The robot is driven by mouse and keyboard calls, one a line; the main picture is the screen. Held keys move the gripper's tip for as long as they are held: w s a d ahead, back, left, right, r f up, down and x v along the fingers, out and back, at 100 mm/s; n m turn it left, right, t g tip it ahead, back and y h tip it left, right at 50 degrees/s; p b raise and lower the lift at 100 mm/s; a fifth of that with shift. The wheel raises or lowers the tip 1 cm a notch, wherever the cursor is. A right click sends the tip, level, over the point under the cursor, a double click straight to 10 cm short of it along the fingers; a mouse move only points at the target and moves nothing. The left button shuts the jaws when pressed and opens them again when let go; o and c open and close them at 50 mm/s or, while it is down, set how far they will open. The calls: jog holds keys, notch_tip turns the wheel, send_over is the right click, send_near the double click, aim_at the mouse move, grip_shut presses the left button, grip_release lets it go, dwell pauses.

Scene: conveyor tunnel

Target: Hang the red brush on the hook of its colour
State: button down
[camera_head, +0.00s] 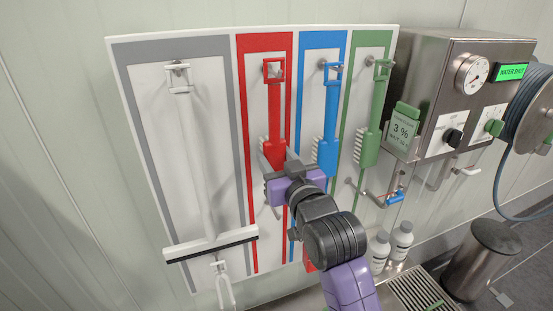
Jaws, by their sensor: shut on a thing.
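The red brush (275,118) is upright in front of the red-bordered panel. Its square loop at the top is around or just in front of the hook (274,69) there; I cannot tell which. My gripper (275,161) is at the brush's head, at the lower end, and is shut on it. The gripper and its purple body hide part of the head. The red-bordered panel (250,100) is second from the left on the white board.
A blue brush (328,125) and a green brush (374,125) hang close on the right. A white squeegee (205,180) hangs on the left. A steel control box (440,85), white bottles (402,240) and a steel bin (480,255) stand at right.

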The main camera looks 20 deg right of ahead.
jog(key=shift+f+b, duration=0.55)
jog(key=shift+f, duration=0.25)
dwell(0.4)
jog(key=c, duration=0.6)
grip_release()
jog(key=shift+f, duration=0.1)
jog(key=shift+s+b, duration=0.45)
jog(key=shift+s, duration=3.45)
